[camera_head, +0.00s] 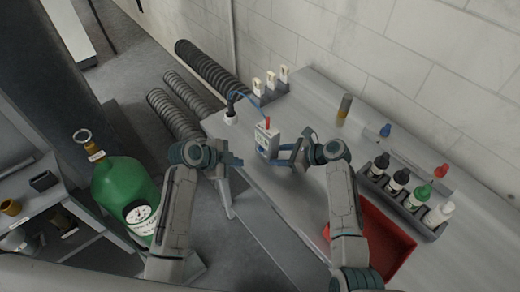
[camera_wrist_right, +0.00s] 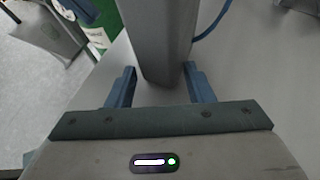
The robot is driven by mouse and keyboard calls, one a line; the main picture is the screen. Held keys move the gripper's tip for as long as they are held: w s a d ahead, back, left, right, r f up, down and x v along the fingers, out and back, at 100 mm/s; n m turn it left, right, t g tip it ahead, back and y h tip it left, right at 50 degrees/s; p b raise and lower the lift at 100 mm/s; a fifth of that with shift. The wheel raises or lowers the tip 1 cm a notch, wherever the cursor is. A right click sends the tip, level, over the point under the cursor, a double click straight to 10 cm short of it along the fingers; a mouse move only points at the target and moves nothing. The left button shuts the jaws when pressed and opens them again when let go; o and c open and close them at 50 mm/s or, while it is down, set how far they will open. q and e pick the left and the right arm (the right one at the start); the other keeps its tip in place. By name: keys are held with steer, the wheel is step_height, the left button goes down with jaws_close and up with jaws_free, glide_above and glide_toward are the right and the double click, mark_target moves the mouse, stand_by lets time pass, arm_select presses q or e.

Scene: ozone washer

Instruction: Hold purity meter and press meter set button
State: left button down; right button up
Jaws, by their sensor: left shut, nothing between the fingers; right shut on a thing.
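The purity meter (camera_head: 263,140) is a small upright grey-white box with a screen and a red top piece, with a blue cable running from it. My right gripper (camera_head: 277,155) is shut on the meter from its right side. In the right wrist view, the grey meter body (camera_wrist_right: 160,45) stands between the blue fingers (camera_wrist_right: 160,88). My left gripper (camera_head: 238,161) is shut and empty, a short gap left of the meter. The set button is too small to make out.
A rack of dropper bottles (camera_head: 400,195) and a red tray (camera_head: 385,235) lie right on the grey table (camera_head: 290,215). Three small white items (camera_head: 271,80) stand behind the meter. A green gas cylinder (camera_head: 120,185) stands left, off the table.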

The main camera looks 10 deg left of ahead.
stand_by(0.4)
steer(key=o, duration=0.8)
steer(key=shift+o, duration=0.2)
steer(key=shift+d, duration=0.1)
